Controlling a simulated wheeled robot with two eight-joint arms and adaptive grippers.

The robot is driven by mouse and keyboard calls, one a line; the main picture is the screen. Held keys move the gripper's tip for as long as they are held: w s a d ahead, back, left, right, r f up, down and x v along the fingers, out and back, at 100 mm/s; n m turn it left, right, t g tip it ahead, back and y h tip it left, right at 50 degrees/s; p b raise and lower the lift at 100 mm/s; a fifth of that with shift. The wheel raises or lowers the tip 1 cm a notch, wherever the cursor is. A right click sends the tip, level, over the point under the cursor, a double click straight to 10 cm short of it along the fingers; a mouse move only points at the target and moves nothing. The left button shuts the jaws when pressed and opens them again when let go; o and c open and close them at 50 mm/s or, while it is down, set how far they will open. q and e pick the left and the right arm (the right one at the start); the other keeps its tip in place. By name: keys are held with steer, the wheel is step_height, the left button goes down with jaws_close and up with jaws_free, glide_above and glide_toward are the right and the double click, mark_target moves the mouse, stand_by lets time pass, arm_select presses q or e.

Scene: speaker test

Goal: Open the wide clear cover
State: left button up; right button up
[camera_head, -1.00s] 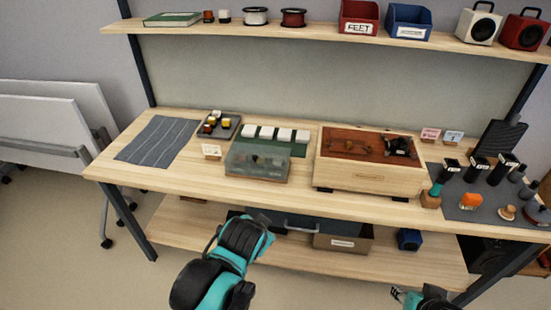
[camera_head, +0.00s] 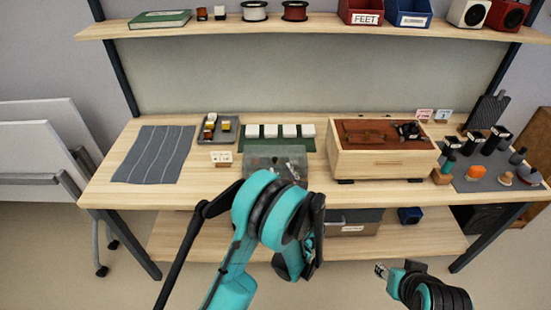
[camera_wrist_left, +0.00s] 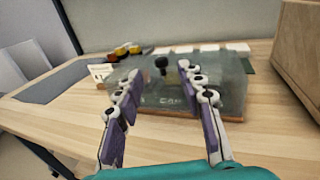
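The wide clear cover (camera_head: 262,155) is a low see-through box near the front edge of the workbench, left of the wooden case. It appears closed, and dark small items show dimly inside. My left arm hides part of its front in the head view. In the left wrist view the cover (camera_wrist_left: 148,92) is straight ahead, with blurred lettering low on its front. My left gripper (camera_wrist_left: 158,80) is open, its two fingers spread in front of the cover with nothing held; contact cannot be told. My right gripper (camera_head: 381,271) is low, in front of the bench; its finger opening is too small to judge.
A wooden case (camera_head: 380,163) stands right of the cover. White blocks (camera_head: 290,131) on a green mat lie behind it. A small label card (camera_head: 221,158) and a dark tray (camera_head: 229,138) are to the left, beyond which lies a grey striped mat (camera_head: 153,154). Bare wood separates them.

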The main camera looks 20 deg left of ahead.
mark_target(276, 160)
arm_select(q)
steer(key=b+x, duration=0.1)
steer(key=x, duration=0.6)
steer(key=shift+w+a, duration=0.15)
steer(key=shift+w, duration=0.2)
jaws_close()
